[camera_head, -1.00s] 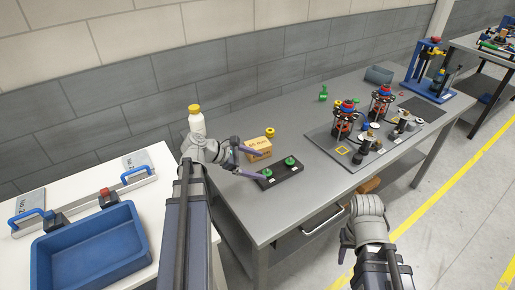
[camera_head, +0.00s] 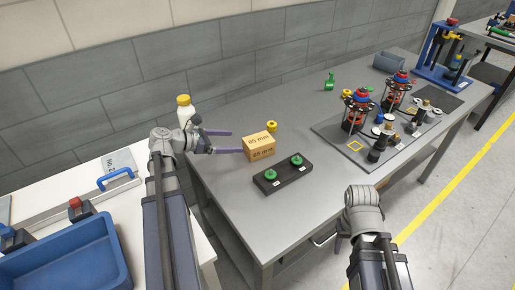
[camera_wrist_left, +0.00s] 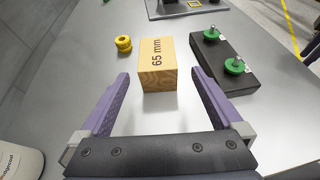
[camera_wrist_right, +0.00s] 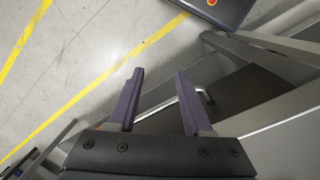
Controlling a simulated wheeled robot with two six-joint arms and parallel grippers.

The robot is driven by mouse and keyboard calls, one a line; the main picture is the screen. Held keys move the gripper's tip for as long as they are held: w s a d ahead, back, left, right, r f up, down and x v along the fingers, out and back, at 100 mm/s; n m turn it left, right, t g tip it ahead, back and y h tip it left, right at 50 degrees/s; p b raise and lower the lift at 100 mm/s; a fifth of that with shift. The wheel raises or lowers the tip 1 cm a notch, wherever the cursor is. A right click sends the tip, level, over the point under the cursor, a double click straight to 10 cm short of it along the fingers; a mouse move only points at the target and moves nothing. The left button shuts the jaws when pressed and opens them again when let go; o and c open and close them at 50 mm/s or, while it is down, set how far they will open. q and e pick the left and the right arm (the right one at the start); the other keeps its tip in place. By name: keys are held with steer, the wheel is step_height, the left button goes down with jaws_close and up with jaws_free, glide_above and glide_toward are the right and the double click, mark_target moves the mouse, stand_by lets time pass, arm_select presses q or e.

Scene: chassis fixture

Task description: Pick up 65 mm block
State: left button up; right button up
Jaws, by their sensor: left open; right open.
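The 65 mm block (camera_head: 259,147) is a light wooden block with "65 mm" printed on it, lying on the grey table. In the left wrist view the block (camera_wrist_left: 157,66) lies ahead, between the lines of the two purple fingers. My left gripper (camera_head: 227,142) is open and empty, its fingers pointing at the block's left end; the fingertips (camera_wrist_left: 158,74) are close to its near end. My right gripper (camera_head: 341,238) hangs off the table's front edge; its wrist view shows the fingers (camera_wrist_right: 158,72) apart and empty above the floor.
A black base with green knobs (camera_head: 282,178) stands just in front of the block. A yellow ring piece (camera_head: 271,126) lies behind it. A white bottle with yellow cap (camera_head: 185,112) stands near my left wrist. A fixture plate (camera_head: 335,133) with assemblies lies to the right.

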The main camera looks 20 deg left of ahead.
mark_target(258, 142)
arm_select(q)
steer(key=shift+w+a+f, duration=0.1)
steer(key=shift+w+f, duration=0.05)
steer(key=shift+f, duration=0.4)
steer(key=shift+w+a, duration=0.1)
steer(key=shift+w, duration=0.1)
steer(key=b+x, duration=0.2)
steer(key=x, duration=0.3)
steer(key=shift+w+f+b, duration=0.1)
steer(key=shift+f+b, duration=0.2)
steer(key=shift+b, duration=0.1)
steer(key=shift+w+d+f, duration=0.15)
steer(key=shift+w+d, duration=0.35)
arm_select(e)
steer(key=shift+w+a+f, duration=0.1)
steer(key=shift+w+f, duration=0.05)
steer(key=shift+f, duration=0.8)
steer(key=shift+w+a+f, duration=0.1)
steer(key=shift+w+f, duration=0.05)
steer(key=shift+f, duration=0.75)
